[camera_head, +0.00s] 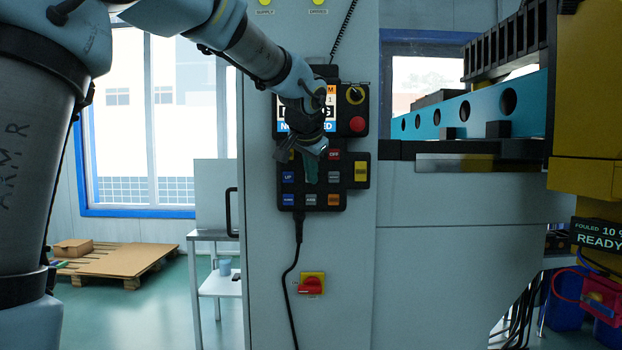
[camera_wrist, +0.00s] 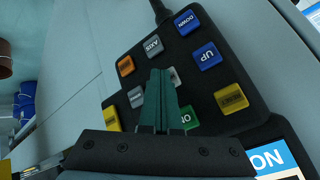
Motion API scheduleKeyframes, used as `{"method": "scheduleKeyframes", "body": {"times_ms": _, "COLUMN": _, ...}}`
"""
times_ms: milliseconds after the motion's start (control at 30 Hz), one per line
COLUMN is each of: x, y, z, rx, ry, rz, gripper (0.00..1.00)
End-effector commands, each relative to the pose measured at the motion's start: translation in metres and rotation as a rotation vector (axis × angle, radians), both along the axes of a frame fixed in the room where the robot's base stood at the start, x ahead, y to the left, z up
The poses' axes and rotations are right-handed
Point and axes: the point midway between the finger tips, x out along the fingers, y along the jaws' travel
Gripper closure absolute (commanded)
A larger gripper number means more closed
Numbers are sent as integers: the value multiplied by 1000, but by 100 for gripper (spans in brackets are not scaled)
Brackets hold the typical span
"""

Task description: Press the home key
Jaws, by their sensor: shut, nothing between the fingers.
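A black key pad (camera_head: 318,208) hangs on the grey cabinet front, with blue, grey, orange, yellow and red keys. In the wrist view the pad (camera_wrist: 205,82) appears turned round, with blue UP (camera_wrist: 207,55) and DOWN (camera_wrist: 187,22) keys, a grey key (camera_wrist: 153,47), an orange key (camera_wrist: 126,65) and another grey key (camera_wrist: 136,97). I cannot read which key is home. My gripper (camera_head: 311,180) is shut and empty, in front of the pad's middle. In the wrist view its fingertips (camera_wrist: 161,72) partly cover the middle grey key (camera_wrist: 173,76). I cannot tell whether they touch it.
A screen panel with a red mushroom button (camera_head: 357,124) and a key switch (camera_head: 354,94) sits above the pad. A black cable (camera_head: 293,275) hangs below it, beside a red-and-yellow rotary switch (camera_head: 311,284). A blue machine beam (camera_head: 470,110) stands to the right.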

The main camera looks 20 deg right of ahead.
Motion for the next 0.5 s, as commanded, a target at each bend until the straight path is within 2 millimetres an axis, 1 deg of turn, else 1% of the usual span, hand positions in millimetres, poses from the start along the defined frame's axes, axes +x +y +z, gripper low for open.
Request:
{"method": "scheduleKeyframes", "body": {"times_ms": 333, "x": 0, "y": 0, "z": 0, "rx": -1, "ry": -1, "rz": 0, "gripper": 100}}
{"method": "scheduleKeyframes", "body": {"times_ms": 500, "x": -6, "y": 3, "z": 0, "rx": -1, "ry": -3, "rz": 0, "gripper": 100}}
